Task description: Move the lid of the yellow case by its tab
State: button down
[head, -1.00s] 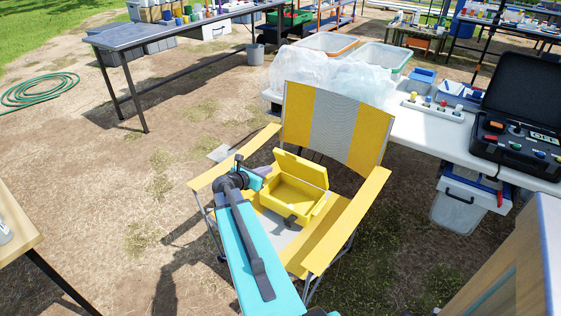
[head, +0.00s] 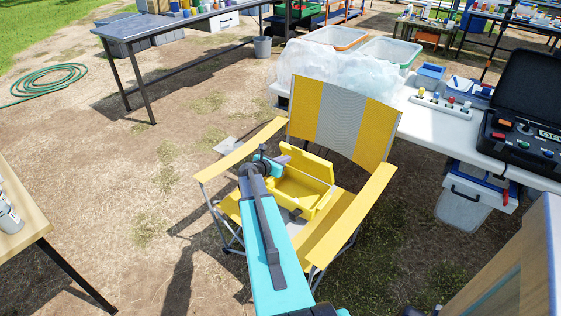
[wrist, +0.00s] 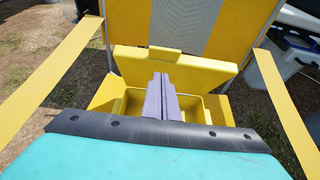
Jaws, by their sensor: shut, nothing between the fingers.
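The yellow case (head: 305,201) sits open on the seat of a yellow and grey folding chair (head: 345,121). Its lid (head: 318,168) stands raised on the chair-back side and tilts back. In the wrist view the lid (wrist: 205,71) shows its inner face, with the tab (wrist: 165,50) at the middle of its top edge. My gripper (wrist: 161,80) is shut and empty, its grey fingers over the case's open inside and in front of the lid, below the tab in the picture. In the head view my gripper (head: 284,160) overlaps the lid's left part. I cannot tell whether it touches the lid.
The chair's armrests (head: 350,215) flank the case on both sides. Behind the chair, a white table (head: 425,128) carries clear plastic bags, bins and an open black case (head: 525,110). A wooden table (head: 20,225) stands at the left. Open ground lies left of the chair.

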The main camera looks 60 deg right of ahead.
aim_at(295, 149)
jog(key=shift+d+r+p, duration=0.15)
jog(key=shift+d+r, duration=0.1)
jog(key=shift+d, duration=0.4)
jog(key=shift+d+r+p, duration=0.1)
jog(key=shift+d+r, duration=0.15)
jog(key=shift+d, duration=0.45)
jog(key=shift+d+r+p, duration=0.15)
jog(key=shift+d+r, duration=0.1)
jog(key=shift+d, duration=0.4)
jog(key=shift+w+r+p, duration=0.15)
jog(key=shift+r+p, duration=0.05)
jog(key=shift+p, duration=0.3)
